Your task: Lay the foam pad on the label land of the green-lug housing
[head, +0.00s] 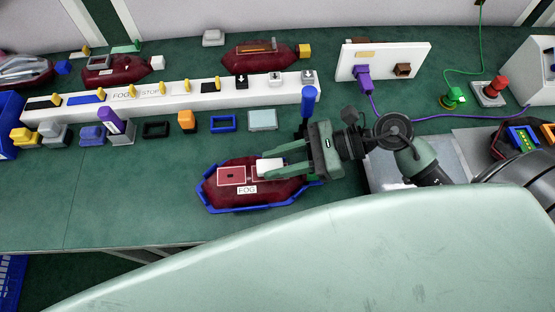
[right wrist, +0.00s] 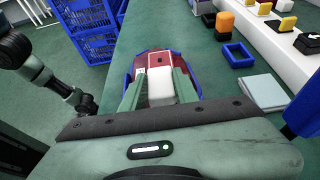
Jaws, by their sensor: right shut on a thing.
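My right gripper (head: 268,163) is shut on a small white block, the foam pad (head: 269,166). It holds the pad over the right half of a dark red housing (head: 230,196) with a FOG label; whether they touch I cannot tell. The right wrist view shows the pad (right wrist: 160,86) between the fingers (right wrist: 159,92), with the housing (right wrist: 142,62) beyond. A pale-outlined red panel (head: 231,176) on the housing's left half is bare. This housing sits in a blue tray (head: 246,208); its lug colour is hidden. My left gripper is not seen.
A long white rack (head: 170,97) with yellow-tipped pieces stands behind. More red housings (head: 106,70) (head: 250,62) lie at the back; a green piece (head: 127,47) is by the left one. A blue post (head: 308,102) stands close to my right gripper. Bare table (head: 110,190) lies left.

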